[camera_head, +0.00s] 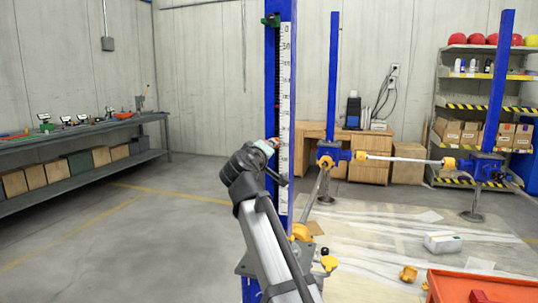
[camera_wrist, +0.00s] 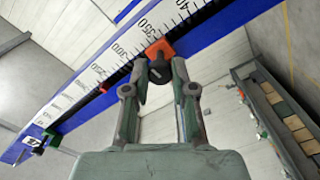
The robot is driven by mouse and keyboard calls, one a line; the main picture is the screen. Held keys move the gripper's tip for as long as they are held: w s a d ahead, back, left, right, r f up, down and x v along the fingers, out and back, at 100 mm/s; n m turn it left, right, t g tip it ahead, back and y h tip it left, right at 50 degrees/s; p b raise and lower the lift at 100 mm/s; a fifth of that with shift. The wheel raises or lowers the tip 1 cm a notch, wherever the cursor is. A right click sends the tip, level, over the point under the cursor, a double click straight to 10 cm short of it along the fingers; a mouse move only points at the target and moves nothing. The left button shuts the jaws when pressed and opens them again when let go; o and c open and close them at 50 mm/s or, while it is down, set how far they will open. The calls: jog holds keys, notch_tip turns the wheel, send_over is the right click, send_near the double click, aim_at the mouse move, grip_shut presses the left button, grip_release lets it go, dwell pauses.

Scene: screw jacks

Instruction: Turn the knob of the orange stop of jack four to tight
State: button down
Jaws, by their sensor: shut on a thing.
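A blue jack column (camera_head: 270,75) with a white numbered scale (camera_head: 286,100) stands upright in front of me. In the wrist view the scale (camera_wrist: 120,57) runs diagonally. An orange stop (camera_wrist: 158,48) sits on the column, with a black knob (camera_wrist: 161,72) on its near side. My gripper (camera_wrist: 160,74) is shut on the black knob, one finger on each side. In the head view my gripper (camera_head: 270,146) reaches the column partway up; the knob is hidden there. I cannot read a jack number.
A small red marker (camera_wrist: 103,87) and a green clamp (camera_wrist: 47,135) sit further along the column. Other blue jacks (camera_head: 487,165) with rods stand to the right. An orange box (camera_head: 450,287) is at the lower right. A workbench (camera_head: 75,138) stands left, with clear floor before it.

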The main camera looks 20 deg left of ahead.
jog(key=shift+r, duration=0.1)
dwell(0.4)
jog(key=c, duration=0.9)
grip_release()
jog(key=shift+c, duration=0.2)
jog(key=s, duration=1.2)
jog(key=shift+d, duration=0.3)
